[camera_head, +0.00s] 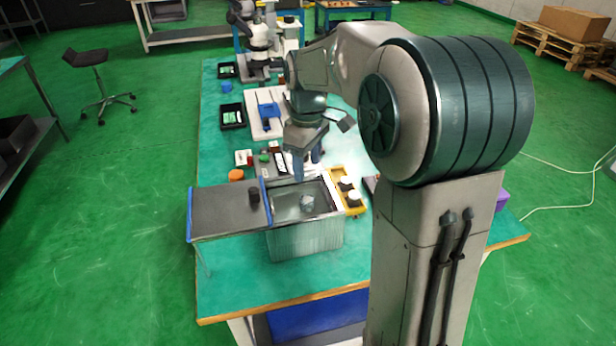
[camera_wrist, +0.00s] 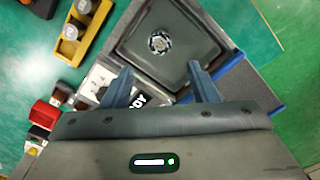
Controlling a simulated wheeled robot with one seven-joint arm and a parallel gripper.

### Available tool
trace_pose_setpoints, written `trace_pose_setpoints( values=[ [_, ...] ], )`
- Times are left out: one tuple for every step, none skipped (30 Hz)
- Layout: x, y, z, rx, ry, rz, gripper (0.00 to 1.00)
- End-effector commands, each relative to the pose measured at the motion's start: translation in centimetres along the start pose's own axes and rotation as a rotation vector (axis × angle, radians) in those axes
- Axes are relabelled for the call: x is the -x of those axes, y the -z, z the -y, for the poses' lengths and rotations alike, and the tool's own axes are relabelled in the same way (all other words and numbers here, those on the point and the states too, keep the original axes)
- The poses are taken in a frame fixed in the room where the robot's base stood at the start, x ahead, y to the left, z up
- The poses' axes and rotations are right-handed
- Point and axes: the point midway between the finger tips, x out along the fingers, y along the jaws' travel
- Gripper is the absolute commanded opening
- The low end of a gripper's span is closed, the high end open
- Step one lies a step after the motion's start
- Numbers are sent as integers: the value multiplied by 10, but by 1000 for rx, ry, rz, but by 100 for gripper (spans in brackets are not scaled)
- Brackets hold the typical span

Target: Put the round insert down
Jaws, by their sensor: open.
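My gripper (camera_head: 306,169) is open and empty above the back edge of an open tank (camera_head: 328,232). In the wrist view its two blue fingers (camera_wrist: 160,70) stand apart with nothing between them. A small round, metallic-looking piece (camera_head: 307,203) sits on the tank floor, clear of the fingers; it also shows in the wrist view (camera_wrist: 159,42). A yellow tray (camera_head: 356,208) beside the tank holds round, light-topped pieces (camera_head: 347,184). I cannot tell for certain which round piece is the round insert.
A grey lid or shelf (camera_head: 225,221) with blue edges extends left of the tank, with a dark cylinder (camera_head: 254,195) on it. An orange object (camera_head: 236,175), small blocks and black bins (camera_head: 232,116) lie farther back. The green bench (camera_head: 225,290) is bare in front.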

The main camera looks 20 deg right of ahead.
Motion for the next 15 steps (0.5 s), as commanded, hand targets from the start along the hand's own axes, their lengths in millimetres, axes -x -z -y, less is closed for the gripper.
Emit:
trace_pose_setpoints(
  values=[
    [6,0,0,0,-1,-1,54],
    [8,0,0,-1,-1,-1,54],
    [10,-1,1,-4,-2,-1,54],
    [11,-2,2,-10,-3,-2,54],
    [13,-4,5,-20,-6,-3,54],
    [14,-8,9,-38,-12,-7,54],
    [16,-11,13,-58,-17,-9,54],
    [17,-16,18,-83,-24,-13,54],
    [18,-24,26,-123,-34,-21,54],
    [18,-30,33,-157,-42,-28,54],
    [18,-37,40,-194,-50,-36,54],
    [19,-47,51,-248,-61,-49,54],
    [18,-55,58,-290,-69,-60,54],
    [17,-62,66,-331,-75,-70,54],
    [14,-73,76,-387,-83,-86,54]
  ],
)
